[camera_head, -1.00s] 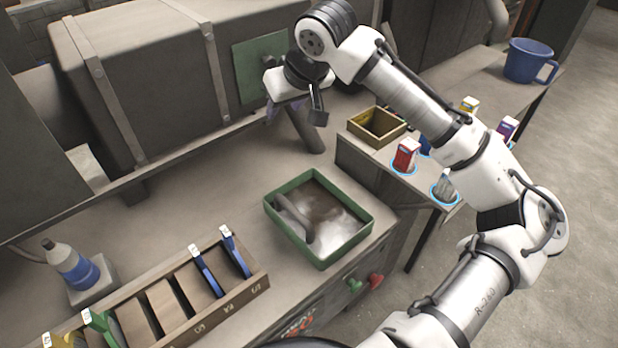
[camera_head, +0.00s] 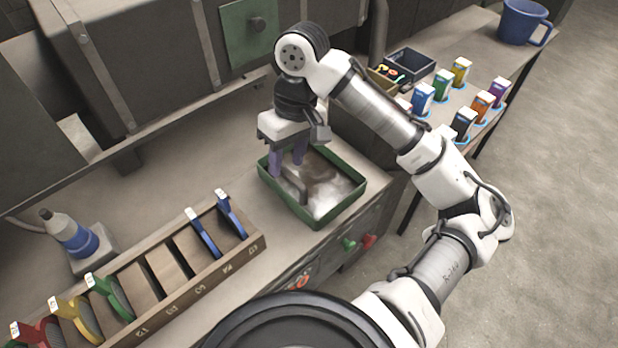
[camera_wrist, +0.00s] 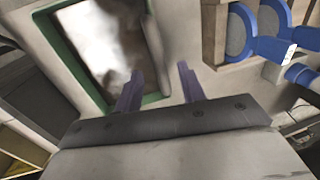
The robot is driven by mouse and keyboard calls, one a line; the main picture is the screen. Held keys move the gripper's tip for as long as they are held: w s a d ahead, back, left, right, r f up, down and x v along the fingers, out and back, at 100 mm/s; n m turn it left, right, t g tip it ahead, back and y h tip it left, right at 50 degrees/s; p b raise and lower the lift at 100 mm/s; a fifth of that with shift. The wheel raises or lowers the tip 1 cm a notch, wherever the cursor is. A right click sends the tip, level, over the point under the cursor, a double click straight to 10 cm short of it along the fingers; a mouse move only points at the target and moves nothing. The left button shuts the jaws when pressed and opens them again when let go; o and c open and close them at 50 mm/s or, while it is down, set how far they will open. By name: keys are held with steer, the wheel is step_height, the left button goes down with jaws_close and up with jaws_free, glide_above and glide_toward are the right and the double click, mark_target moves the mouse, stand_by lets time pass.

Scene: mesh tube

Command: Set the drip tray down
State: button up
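The drip tray (camera_head: 342,205), a green-rimmed rectangular tray, rests on the grey bench. A grey, partly shiny mass and a grey rod-like shape lie inside it. In the wrist view the tray's green rim (camera_wrist: 72,62) fills the upper left. My gripper (camera_head: 287,168) points down at the tray's left side. In the wrist view my gripper (camera_wrist: 159,68) has its two purple fingers clearly apart, one over the tray's inside and one outside, with the near rim between them. Contact with the rim cannot be told. The gripper partly hides the tray's far left corner.
A wooden rack (camera_head: 215,262) with coloured-handled tools stands left of the tray. Several coloured cartons (camera_head: 422,98), a dark box (camera_head: 408,66) and a blue mug (camera_head: 522,24) are on the right-hand bench.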

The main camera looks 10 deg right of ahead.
mark_target(286, 169)
steer(key=shift+s+a+f+p, duration=0.15)
steer(key=shift+f+p, duration=0.05)
steer(key=shift+f, duration=0.7)
steer(key=shift+s+a+f+p, duration=0.1)
steer(key=shift+s+f+p, duration=0.1)
steer(key=shift+f, duration=0.65)
steer(key=shift+s+a+f+p, duration=0.1)
steer(key=shift+a+f+p, duration=0.1)
steer(key=shift+f, duration=0.7)
jaws_close()
